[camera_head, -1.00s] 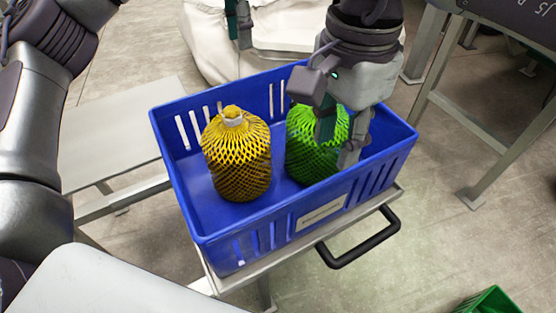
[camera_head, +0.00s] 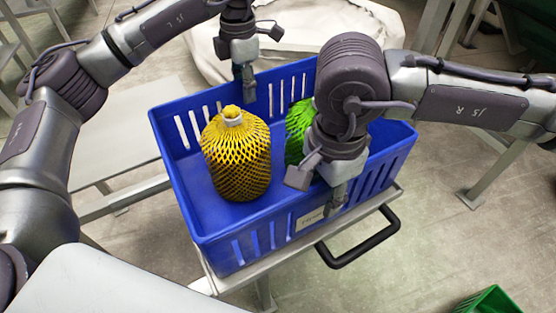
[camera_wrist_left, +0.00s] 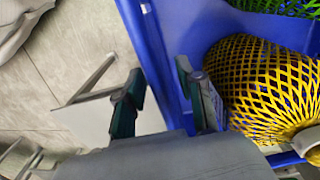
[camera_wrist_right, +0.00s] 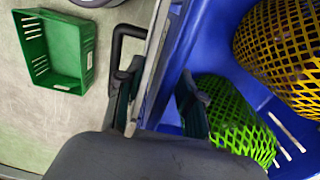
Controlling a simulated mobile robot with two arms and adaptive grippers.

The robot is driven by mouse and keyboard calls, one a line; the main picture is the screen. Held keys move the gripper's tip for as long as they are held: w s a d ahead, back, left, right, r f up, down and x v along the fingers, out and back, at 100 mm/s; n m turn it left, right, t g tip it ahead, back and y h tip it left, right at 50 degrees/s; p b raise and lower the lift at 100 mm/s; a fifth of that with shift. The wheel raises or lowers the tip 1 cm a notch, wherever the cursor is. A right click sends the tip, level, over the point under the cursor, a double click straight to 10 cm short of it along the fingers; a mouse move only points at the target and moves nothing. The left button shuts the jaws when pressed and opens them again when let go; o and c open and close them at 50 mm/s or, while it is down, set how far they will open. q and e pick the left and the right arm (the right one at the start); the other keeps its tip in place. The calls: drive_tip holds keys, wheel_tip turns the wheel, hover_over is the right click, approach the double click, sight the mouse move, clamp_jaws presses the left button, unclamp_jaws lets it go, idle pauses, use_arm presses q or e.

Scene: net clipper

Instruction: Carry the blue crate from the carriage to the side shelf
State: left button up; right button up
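The blue crate (camera_head: 225,215) stands on the metal carriage (camera_head: 238,277), which has a black handle (camera_head: 360,246). A yellow netted bag (camera_head: 238,165) and a partly hidden green netted bag (camera_head: 296,125) stand inside. My left gripper (camera_head: 246,82) is at the crate's far wall. In the left wrist view its fingers (camera_wrist_left: 160,100) are apart, with the wall between them. My right gripper (camera_head: 334,202) is at the near wall by the label. In the right wrist view its fingers (camera_wrist_right: 158,108) are apart on either side of that wall. Contact with the walls cannot be told.
A pale flat panel on a metal frame, likely the side shelf (camera_head: 125,125), lies left of the crate with its visible top bare. A white sack (camera_head: 200,50) is behind the crate. A green crate (camera_head: 490,302) sits on the floor at lower right. Metal legs stand at right.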

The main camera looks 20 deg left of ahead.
use_arm(q)
clamp_jaws()
use_arm(e)
clamp_jaws()
